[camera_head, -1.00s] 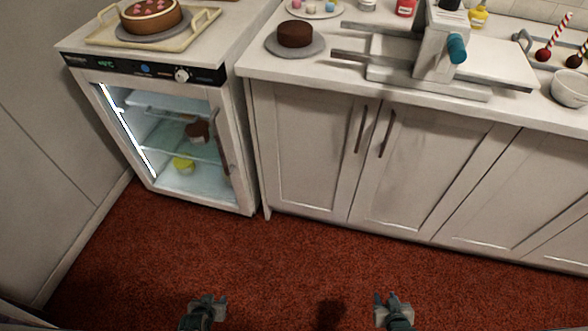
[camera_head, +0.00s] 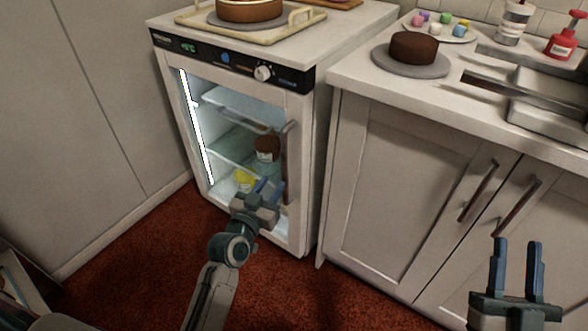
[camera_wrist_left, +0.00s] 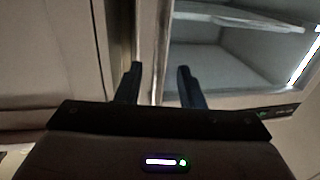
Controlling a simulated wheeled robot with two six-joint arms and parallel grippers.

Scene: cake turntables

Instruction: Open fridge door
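The fridge (camera_head: 310,170) stands at the left end of the counter, with its glass door (camera_head: 225,125) closed. An upright bar handle (camera_head: 290,145) is on the door's right side. My left gripper (camera_head: 269,186) is in front of the door's lower part, near the lower end of the handle. My right gripper (camera_head: 517,243) is open and empty in front of the cabinets.
A tray (camera_head: 285,35) with a cake (camera_head: 248,8) is on top of the fridge. A chocolate cake (camera_head: 413,46) on a grey turntable (camera_head: 380,58) is on the counter (camera_head: 345,75). A wall (camera_head: 90,110) stands left of the fridge. Red carpet (camera_head: 140,245) lies clear in front.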

